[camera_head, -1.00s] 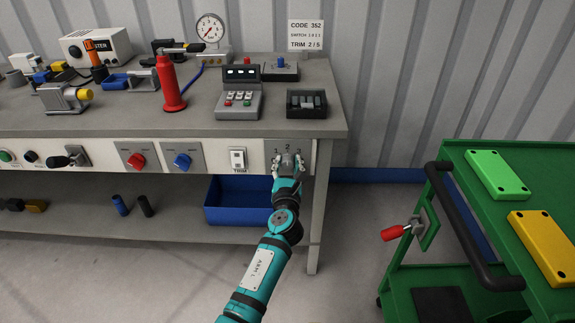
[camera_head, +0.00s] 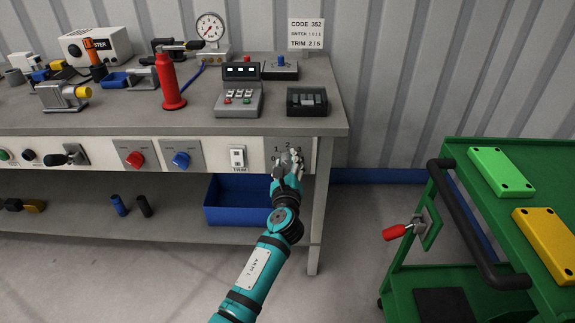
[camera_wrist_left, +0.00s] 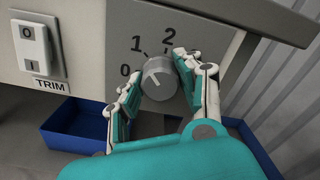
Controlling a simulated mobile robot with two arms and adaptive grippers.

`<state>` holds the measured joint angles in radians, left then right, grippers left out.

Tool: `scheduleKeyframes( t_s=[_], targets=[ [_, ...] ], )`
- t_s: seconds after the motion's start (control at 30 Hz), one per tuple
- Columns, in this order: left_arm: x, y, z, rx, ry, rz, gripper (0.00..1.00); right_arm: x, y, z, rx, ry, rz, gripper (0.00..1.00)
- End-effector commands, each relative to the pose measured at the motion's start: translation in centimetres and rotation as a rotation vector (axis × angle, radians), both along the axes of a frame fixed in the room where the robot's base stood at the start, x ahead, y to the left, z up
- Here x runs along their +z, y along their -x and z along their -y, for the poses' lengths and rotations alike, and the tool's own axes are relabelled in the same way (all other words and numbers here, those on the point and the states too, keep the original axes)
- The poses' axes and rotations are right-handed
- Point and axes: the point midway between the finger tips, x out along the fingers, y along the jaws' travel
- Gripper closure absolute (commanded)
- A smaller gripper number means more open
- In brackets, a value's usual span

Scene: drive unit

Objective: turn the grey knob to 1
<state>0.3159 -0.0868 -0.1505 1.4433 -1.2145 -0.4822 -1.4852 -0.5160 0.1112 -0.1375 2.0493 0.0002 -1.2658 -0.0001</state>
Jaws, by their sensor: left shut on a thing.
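The grey knob (camera_wrist_left: 160,80) is round and sits on a grey plate (camera_wrist_left: 118,18) on the bench front. The digits 0, 1 and 2 show around it in the left wrist view; 3 is hidden there. A short dark line shows on the knob's face, but I cannot tell exactly which digit it points at. My left gripper (camera_wrist_left: 158,68) is shut on the knob, one finger at its lower left and one at its upper right. In the head view my left gripper (camera_head: 288,160) covers most of the knob. My right gripper is not in view.
A white TRIM switch (camera_head: 237,157) sits just left of the knob plate, then blue (camera_head: 181,160) and red (camera_head: 136,159) knobs. A blue bin (camera_head: 232,205) is on the shelf below. A green cart (camera_head: 455,155) stands at the right.

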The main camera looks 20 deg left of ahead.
Motion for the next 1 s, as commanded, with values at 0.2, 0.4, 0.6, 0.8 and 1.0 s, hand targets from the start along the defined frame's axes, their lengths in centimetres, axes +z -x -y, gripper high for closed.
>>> scheduleKeyframes(
  t_s=[0.2,0.4,0.6,0.8,1.0],
  targets=[
    [-0.1,0.0,0.0,0.000,0.084,0.023,0.96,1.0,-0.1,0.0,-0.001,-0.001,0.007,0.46],
    [-0.1,0.0,0.0,0.000,0.117,0.032,0.96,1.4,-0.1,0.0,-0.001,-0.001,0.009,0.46],
    [-0.1,0.0,0.0,0.000,0.123,0.034,0.96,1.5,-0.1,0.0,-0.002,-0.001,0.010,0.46],
    [-0.1,0.0,0.0,0.000,0.122,0.034,0.96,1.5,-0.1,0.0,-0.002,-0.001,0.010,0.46],
    [-0.1,0.0,0.0,0.000,0.121,0.033,0.41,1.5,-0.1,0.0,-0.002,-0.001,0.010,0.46]
  ],
)
